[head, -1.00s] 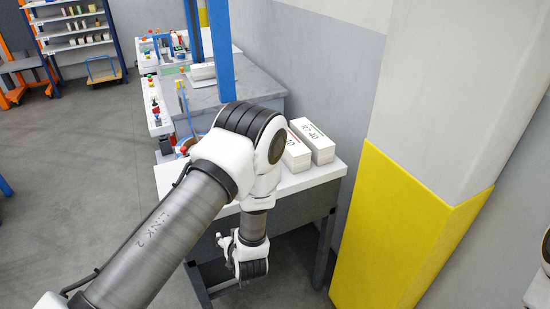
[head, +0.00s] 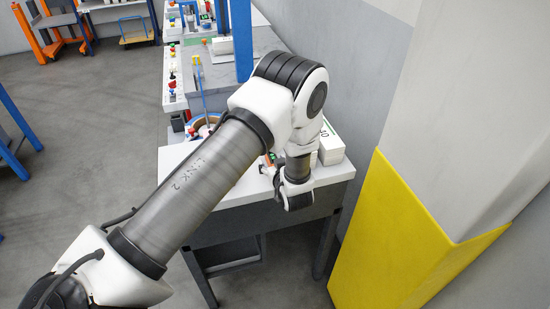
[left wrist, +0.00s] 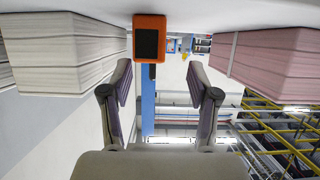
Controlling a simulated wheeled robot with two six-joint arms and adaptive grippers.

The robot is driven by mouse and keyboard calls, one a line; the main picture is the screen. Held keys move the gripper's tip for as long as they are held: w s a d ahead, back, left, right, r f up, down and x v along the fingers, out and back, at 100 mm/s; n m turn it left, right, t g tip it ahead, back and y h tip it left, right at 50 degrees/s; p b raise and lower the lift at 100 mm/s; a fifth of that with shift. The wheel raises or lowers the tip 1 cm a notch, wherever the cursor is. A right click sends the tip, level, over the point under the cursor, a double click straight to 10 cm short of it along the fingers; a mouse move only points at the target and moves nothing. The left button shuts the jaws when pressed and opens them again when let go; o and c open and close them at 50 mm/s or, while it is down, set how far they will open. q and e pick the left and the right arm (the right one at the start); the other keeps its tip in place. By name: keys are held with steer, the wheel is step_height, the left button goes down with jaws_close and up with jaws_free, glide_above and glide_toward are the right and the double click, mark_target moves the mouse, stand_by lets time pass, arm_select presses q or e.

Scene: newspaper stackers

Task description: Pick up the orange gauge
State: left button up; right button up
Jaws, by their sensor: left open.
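The orange gauge (left wrist: 149,38), a small orange block with a dark face, shows in the left wrist view, which looks upside down. It rests on the white tabletop between two paper stacks. My left gripper (left wrist: 158,68) is open, its two fingers spread to either side of the gauge's line, with nothing between them. The gauge looks just beyond the fingertips and slightly left of their middle. In the head view my left wrist is over the front of the white table (head: 215,185); its fingers are mostly hidden, and I cannot clearly make out the gauge there.
A white paper stack (left wrist: 72,55) stands left of the gauge and a pinkish stack (left wrist: 275,62) right of it in the wrist view. A yellow-based pillar (head: 400,235) stands right of the table. A blue post (head: 242,40) rises behind. Open floor lies left.

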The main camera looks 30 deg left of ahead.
arm_select(q)
steer(key=w, duration=0.1)
steer(key=w+a+f+p, duration=0.1)
steer(key=w+a+f, duration=0.1)
steer(key=w, duration=0.1)
steer(key=shift+a, duration=0.25)
steer(key=shift+s+r, duration=0.1)
steer(key=shift+s, duration=0.1)
steer(key=shift+c, duration=0.7)
jaws_close()
